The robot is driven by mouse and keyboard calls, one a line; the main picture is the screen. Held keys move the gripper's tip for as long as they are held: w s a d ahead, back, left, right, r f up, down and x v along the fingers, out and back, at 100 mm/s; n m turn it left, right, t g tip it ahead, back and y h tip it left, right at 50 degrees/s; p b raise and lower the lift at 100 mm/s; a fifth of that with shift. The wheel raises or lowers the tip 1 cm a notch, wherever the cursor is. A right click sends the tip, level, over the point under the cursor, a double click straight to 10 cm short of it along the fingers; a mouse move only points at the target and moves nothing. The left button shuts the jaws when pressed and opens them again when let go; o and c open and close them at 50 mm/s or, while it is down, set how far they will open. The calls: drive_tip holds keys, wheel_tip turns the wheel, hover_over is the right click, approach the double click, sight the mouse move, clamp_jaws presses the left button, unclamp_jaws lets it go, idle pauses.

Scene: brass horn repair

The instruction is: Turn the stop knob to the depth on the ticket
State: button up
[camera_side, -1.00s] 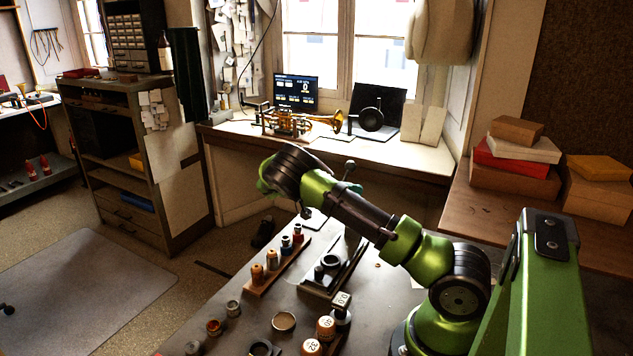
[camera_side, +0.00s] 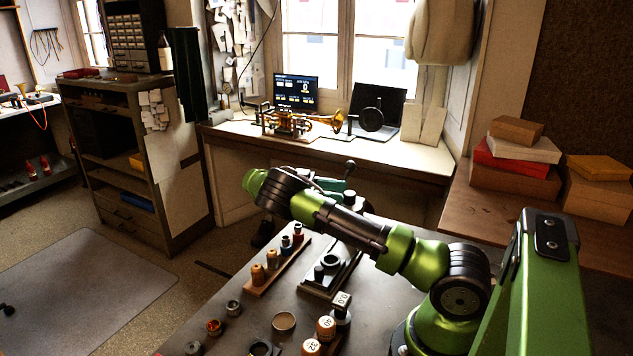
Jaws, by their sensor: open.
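A teal bench tool (camera_side: 333,185) with a dark ball-ended lever (camera_side: 350,164) shows just behind my green and black arm, at the far end of the bench. My arm covers most of it. I cannot make out the stop knob. I cannot pick out a depth ticket for certain. A small dark block with a white "00" label (camera_side: 342,299) stands at the front of the bench. My gripper is not visible; only the arm links show, crossing above the bench's far part.
The grey bench (camera_side: 245,325) holds a wooden rack (camera_side: 253,288) of small bottles, a dark fixture (camera_side: 322,283), orange-capped jars (camera_side: 326,328) and small pots (camera_side: 214,327). Behind, a window counter (camera_side: 390,156) carries a brass horn (camera_side: 290,122) and a screen (camera_side: 296,92). Boxes (camera_side: 515,180) stand at right.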

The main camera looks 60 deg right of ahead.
wheel_tip(320, 180, up, 7)
drive_tip(key=w, duration=0.1)
drive_tip(key=shift+a, duration=0.2)
drive_tip(key=n+t+y, duration=0.2)
drive_tip(key=n+t, duration=0.2)
drive_tip(key=n, duration=0.4)
hover_over(353, 195)
drive_tip(key=shift+w+r, duration=0.1)
drive_tip(key=shift+r, duration=0.3)
drive_tip(key=s+a+r+n+t+y, duration=0.1)
drive_tip(key=a+n+t+y, duration=0.1)
drive_tip(key=a+n+t, duration=0.8)
drive_tip(key=s+a+r+n+t+y, duration=0.1)
drive_tip(key=s+a+n+t+y, duration=0.1)
drive_tip(key=a+n+t, duration=0.8)
drive_tip(key=a+n, duration=0.1)
drive_tip(key=a, duration=0.5)
drive_tip(key=shift+s+a+r+t+y, duration=0.25)
drive_tip(key=shift+a+r+t+y, duration=0.05)
drive_tip(key=shift+a+r, duration=0.05)
